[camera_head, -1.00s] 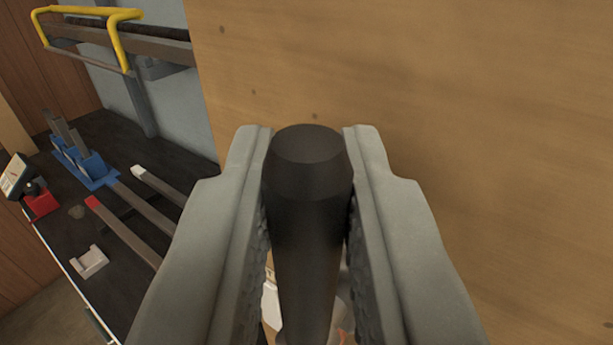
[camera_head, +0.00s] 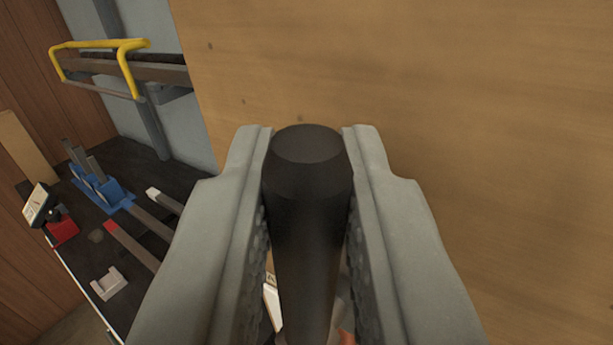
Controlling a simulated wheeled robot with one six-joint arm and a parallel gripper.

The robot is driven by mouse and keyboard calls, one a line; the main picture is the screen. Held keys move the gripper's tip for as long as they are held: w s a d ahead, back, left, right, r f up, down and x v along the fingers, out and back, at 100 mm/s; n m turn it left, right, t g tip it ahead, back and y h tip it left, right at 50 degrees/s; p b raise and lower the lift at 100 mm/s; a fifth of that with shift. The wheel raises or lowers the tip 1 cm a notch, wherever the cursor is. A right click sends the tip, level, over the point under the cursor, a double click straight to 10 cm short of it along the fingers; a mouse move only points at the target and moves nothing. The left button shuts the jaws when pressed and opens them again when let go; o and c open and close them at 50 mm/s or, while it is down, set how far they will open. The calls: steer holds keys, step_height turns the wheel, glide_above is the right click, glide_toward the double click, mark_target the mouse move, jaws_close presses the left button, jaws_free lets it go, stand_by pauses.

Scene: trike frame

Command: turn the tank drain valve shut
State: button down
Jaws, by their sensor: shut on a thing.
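A black handle (camera_head: 306,215) with a bevelled end stands between the two grey fingers of my gripper (camera_head: 307,170). My gripper is shut on it, with the ribbed inner pads along both its sides. I take this handle to be the lever of the tank drain valve. The valve body and the tank are not clearly visible. Only small pale and orange bits show low between the fingers, behind the handle.
A wooden panel (camera_head: 430,90) fills the right and middle behind my gripper. At the left is a dark bench (camera_head: 85,225) with a blue rack (camera_head: 100,188), metal bars (camera_head: 132,245), a red device (camera_head: 62,230) and a pale bracket (camera_head: 108,284).

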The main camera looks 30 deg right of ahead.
steer(key=shift+s+d+f, duration=0.1)
steer(key=shift+s+f, duration=0.05)
steer(key=s+d+f+m+g+h, duration=0.1)
steer(key=s+f+m+g+h, duration=0.2)
steer(key=m, duration=0.9)
steer(key=s+d+f+m+g+h, duration=0.1)
steer(key=s+f+m+g+h, duration=0.2)
steer(key=m+h, duration=0.6)
steer(key=shift+s+d+f+m+h, duration=0.3)
steer(key=shift+s+d+f+m, duration=0.15)
steer(key=shift+f+m, duration=0.9)
steer(key=c, duration=1.4)
jaws_free()
steer(key=shift+r, duration=0.1)
steer(key=shift+a, duration=0.1)
steer(key=v, duration=1.7)
